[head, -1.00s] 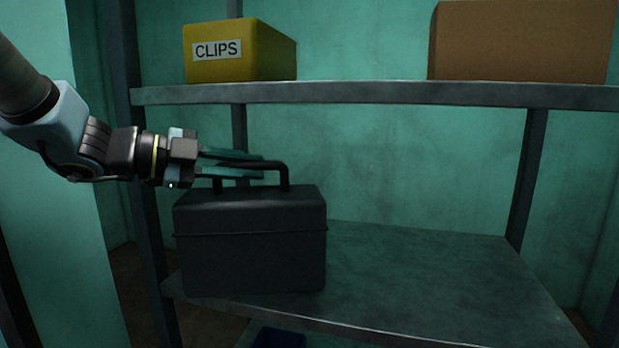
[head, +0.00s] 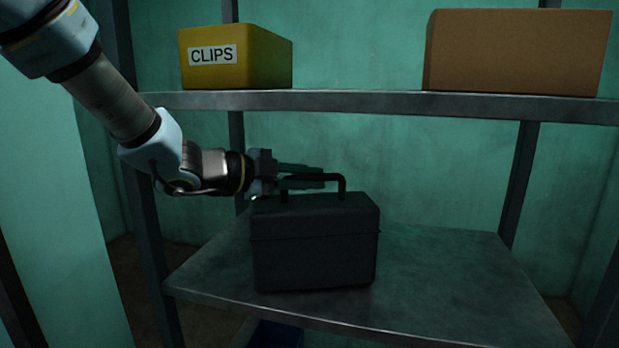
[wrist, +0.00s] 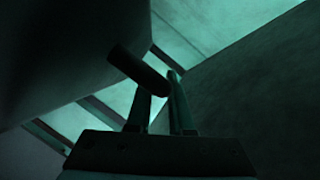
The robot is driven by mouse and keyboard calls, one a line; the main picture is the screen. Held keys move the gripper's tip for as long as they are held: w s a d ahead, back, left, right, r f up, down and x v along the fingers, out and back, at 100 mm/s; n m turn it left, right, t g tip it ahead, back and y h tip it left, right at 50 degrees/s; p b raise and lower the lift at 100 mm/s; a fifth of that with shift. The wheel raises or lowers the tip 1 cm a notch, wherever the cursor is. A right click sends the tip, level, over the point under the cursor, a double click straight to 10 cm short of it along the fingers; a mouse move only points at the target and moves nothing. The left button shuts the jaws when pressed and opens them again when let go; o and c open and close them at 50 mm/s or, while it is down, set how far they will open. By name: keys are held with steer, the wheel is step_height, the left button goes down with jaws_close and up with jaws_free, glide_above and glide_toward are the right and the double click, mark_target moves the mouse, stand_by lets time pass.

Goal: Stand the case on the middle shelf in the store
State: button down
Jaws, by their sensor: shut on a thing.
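The case (head: 315,245) is a dark box with a black handle on top. In the head view it is upright over the left-middle part of the middle shelf (head: 440,275). I cannot tell whether its base touches the shelf or hangs just above it. My gripper (head: 305,178) comes in from the left and is shut on the case's handle. In the wrist view the two fingers (wrist: 158,108) are beside the dark handle (wrist: 139,70). The far side of the case is hidden.
The upper shelf (head: 370,103) is close above my gripper and holds a yellow CLIPS box (head: 255,58) and a brown box (head: 515,52). A post (head: 143,215) stands at the left. The middle shelf is clear to the right of the case. A blue thing (head: 277,334) shows below.

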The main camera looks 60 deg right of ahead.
steer(key=shift+f, duration=0.15)
steer(key=c, duration=0.8)
jaws_free()
steer(key=shift+f, duration=0.1)
steer(key=shift+a, duration=0.1)
step_height(320, 180, up, 2)
steer(key=b, duration=0.2)
glide_above(249, 213)
steer(key=shift+s+d, duration=0.15)
steer(key=shift+d, duration=0.3)
steer(key=shift+w+a+r, duration=0.2)
steer(key=shift+a+r, duration=0.1)
steer(key=shift+a, duration=0.1)
